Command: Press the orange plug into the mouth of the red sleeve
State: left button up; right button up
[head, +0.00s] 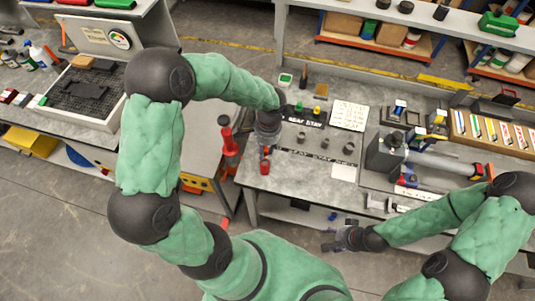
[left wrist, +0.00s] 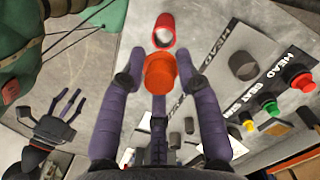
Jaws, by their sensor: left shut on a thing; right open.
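My left gripper (head: 267,143) hangs over the front part of the grey bench. In the left wrist view its fingers (left wrist: 160,80) are shut on the orange plug (left wrist: 160,72), which faces the camera with its round end. The red sleeve (head: 265,166) is on the bench just below the gripper in the head view. In the left wrist view the sleeve (left wrist: 164,25) shows just beyond the plug, with its pale mouth towards it; a small gap shows between them. The plug is not clearly visible in the head view. My right gripper (head: 343,239) is open and empty, off the bench's front edge.
Red, yellow and green knobs (left wrist: 303,82) stand beside labelled strips. Several grey cylinders (head: 325,144) stand on the bench right of the gripper. A large grey fixture (head: 430,161) and a tray of coloured items (head: 490,133) are further right. A white card (head: 349,115) lies behind.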

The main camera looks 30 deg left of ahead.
pick_arm(q)
jog(key=shift+f, duration=0.15)
dwell(0.3)
jog(key=shift+f+b, duration=2.05)
jog(key=shift+f, duration=0.25)
jog(key=shift+f+b, duration=0.9)
jog(key=shift+f, duration=0.1)
jog(key=o, duration=1)
jog(key=r, duration=0.4)
jog(key=w+r, duration=0.1)
jog(key=r, duration=0.7)
jog(key=shift+w+d, duration=0.15)
jog(key=shift+d, duration=0.15)
jog(key=shift+f, duration=0.1)
